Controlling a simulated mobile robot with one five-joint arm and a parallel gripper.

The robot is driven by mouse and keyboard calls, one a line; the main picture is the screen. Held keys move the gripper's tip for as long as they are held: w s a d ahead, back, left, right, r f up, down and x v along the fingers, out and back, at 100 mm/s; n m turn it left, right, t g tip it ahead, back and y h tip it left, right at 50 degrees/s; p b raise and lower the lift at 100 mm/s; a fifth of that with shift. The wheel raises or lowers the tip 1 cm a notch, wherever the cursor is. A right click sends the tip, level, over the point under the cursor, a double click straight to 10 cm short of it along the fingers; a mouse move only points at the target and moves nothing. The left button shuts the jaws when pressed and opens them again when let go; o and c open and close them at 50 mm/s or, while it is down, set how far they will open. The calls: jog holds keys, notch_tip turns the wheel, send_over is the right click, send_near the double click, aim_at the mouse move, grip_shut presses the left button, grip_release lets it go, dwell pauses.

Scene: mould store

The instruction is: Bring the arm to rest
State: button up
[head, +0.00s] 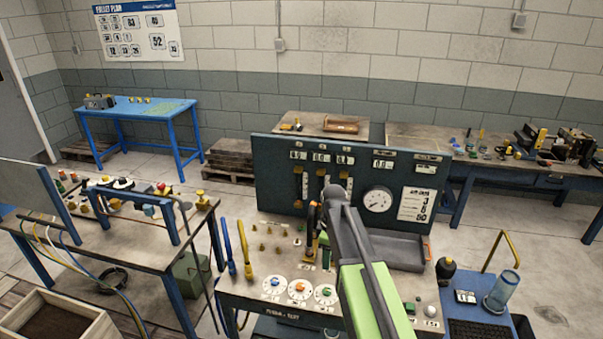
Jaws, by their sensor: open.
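My arm, with a lime-green link and dark grey links, reaches up from the bottom edge in the head view, right of the middle. My gripper (314,228) is at its far end, small and dark, partly hidden by the arm. It is open, and I see nothing held in it. It shows in front of the dark panel (275,190) of a control bench (255,288). I cannot tell how far it is from the panel or the bench top.
The bench carries white dials (299,289), yellow-handled tools (244,248), a gauge (377,200) and a grey tray (398,250). A blue cup (502,290) stands at the right. A cluttered workbench (100,235) is at left, a blue table (140,108) behind. Open floor lies between.

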jog(key=s+f+m+b, duration=0.3)
jog(key=s+f+m, duration=0.1)
jog(key=s+m, duration=0.2)
jog(key=s+d+f+m+b, duration=0.1)
jog(key=s+f+m+b, duration=0.3)
jog(key=s, duration=0.5)
jog(key=m, duration=0.2)
jog(key=shift+m+b, duration=0.3)
jog(key=shift+m, duration=0.1)
